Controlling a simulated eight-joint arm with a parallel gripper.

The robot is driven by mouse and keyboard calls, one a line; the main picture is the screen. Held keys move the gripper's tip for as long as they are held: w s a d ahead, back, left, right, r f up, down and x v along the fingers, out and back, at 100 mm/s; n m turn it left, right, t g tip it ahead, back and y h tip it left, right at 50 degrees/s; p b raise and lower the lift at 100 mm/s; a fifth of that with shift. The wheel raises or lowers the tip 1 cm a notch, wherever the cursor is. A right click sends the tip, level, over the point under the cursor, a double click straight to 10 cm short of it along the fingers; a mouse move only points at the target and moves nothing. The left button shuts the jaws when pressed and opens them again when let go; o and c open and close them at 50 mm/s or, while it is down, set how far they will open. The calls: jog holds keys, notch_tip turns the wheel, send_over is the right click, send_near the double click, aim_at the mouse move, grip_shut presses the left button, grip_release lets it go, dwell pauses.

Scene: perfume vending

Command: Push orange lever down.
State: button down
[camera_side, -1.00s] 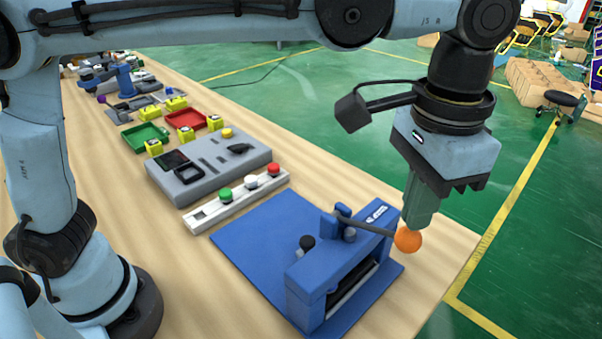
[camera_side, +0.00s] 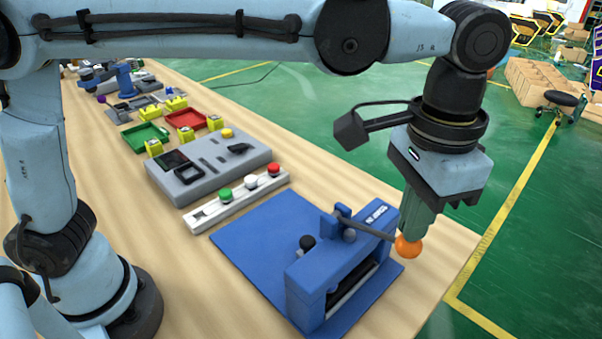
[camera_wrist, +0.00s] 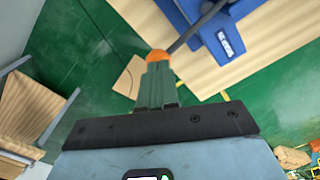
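The orange lever is a grey rod with an orange ball (camera_side: 408,247) at its end, mounted on the blue press (camera_side: 325,277) on the table. The rod runs from the pivot to the right and slightly downward. My gripper (camera_side: 414,233) points down with its fingertips at the top of the ball. Contact appears likely but is partly hidden.
A blue base plate (camera_side: 250,236) lies under the press. To the left are a white button strip (camera_side: 215,205) and a grey panel (camera_side: 205,175), with green and red trays behind. The table's right edge is close to the ball. Green floor lies beyond.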

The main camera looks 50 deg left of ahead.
jog(key=shift+f, duration=2.1)
jog(key=shift+r, duration=0.1)
notch_tip(320, 180, up, 11)
dwell(1.6)
jog(key=w+a+f+n+t+h, duration=0.1)
jog(key=a+f+n+t, duration=0.1)
jog(key=a, duration=0.6)
jog(key=w+a+f+n+t, duration=0.1)
jog(key=a+f, duration=0.1)
jog(key=a, duration=0.6)
jog(key=s+a+f+n+t+y, duration=0.1)
jog(key=s+a+f+n+t, duration=0.2)
jog(key=a+f, duration=0.6)
jog(key=s+a+t, duration=0.1)
jog(key=s+a, duration=0.1)
jog(key=a, duration=0.2)
jog(key=shift+a+f, duration=0.2)
jog(key=shift+f, duration=0.1)
